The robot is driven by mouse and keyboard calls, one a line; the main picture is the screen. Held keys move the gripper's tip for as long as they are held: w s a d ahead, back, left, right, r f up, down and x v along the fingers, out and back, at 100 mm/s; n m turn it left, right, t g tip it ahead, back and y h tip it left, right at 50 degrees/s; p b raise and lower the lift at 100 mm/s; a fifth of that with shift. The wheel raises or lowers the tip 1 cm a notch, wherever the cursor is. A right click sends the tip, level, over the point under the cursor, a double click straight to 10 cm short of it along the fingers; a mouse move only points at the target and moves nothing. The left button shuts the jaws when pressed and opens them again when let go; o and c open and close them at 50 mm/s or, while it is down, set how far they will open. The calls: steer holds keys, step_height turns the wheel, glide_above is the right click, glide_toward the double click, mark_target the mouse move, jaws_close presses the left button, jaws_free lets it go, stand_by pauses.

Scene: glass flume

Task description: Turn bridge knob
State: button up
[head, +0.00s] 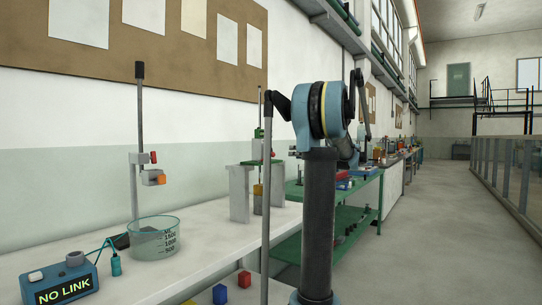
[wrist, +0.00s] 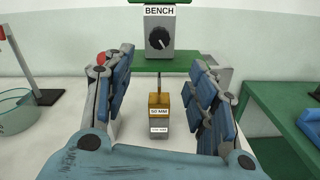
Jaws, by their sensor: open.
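A black round knob (wrist: 159,38) with a pale pointer mark sits on a grey box (wrist: 148,52) labelled BENCH, in the wrist view. The box stands on the green top of a bridge (wrist: 183,61) with grey legs. The bridge (head: 240,194) also shows on the white bench in the head view, partly behind my arm; the knob's face cannot be made out there. My gripper (wrist: 159,64) is open and empty, its blue-padded fingers apart on either side of the view. The knob appears between and beyond the fingertips, not touched. My gripper is not clearly visible in the head view.
A brass-coloured weight (wrist: 159,101) labelled 50 MM hangs below the bridge. A stand (head: 138,145), a glass beaker (head: 155,238) and a NO LINK box (head: 62,280) are at left. A green table (head: 365,191) stands beyond. The aisle floor (head: 430,230) is clear.

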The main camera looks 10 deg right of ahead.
mark_target(271, 151)
steer(key=x, duration=1.4)
steer(key=shift+w+a, duration=0.2)
steer(key=shift+a, duration=0.05)
steer(key=c, duration=1)
